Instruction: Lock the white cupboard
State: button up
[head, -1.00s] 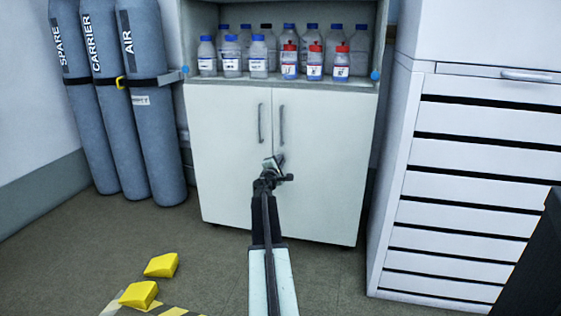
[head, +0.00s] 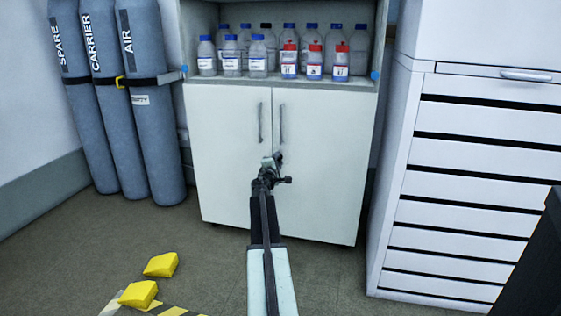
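The white cupboard (head: 317,185) stands straight ahead with both of its doors closed. Two upright grey handles, the left one (head: 261,123) and the right one (head: 281,124), flank the seam between the doors. My gripper (head: 272,161) is in front of the doors near the seam, just below the handles. I cannot tell whether it touches the doors. Its fingers are small and partly hidden by the wrist, so its opening is unclear. No key or lock can be made out; the area behind my gripper is hidden.
Several bottles with blue, red and dark caps stand on the open shelf (head: 225,84) above the doors. Grey gas cylinders (head: 150,120) stand at the left. A white drawer unit (head: 465,185) stands close on the right. Two yellow wedges (head: 161,265) lie on the floor at the front left.

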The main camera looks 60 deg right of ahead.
jog(key=shift+s+d, duration=0.1)
jog(key=shift+s, duration=0.15)
jog(key=shift+s+a, duration=0.2)
jog(key=shift+a, duration=0.25)
jog(key=v, duration=0.6)
jog(key=shift+a, duration=0.4)
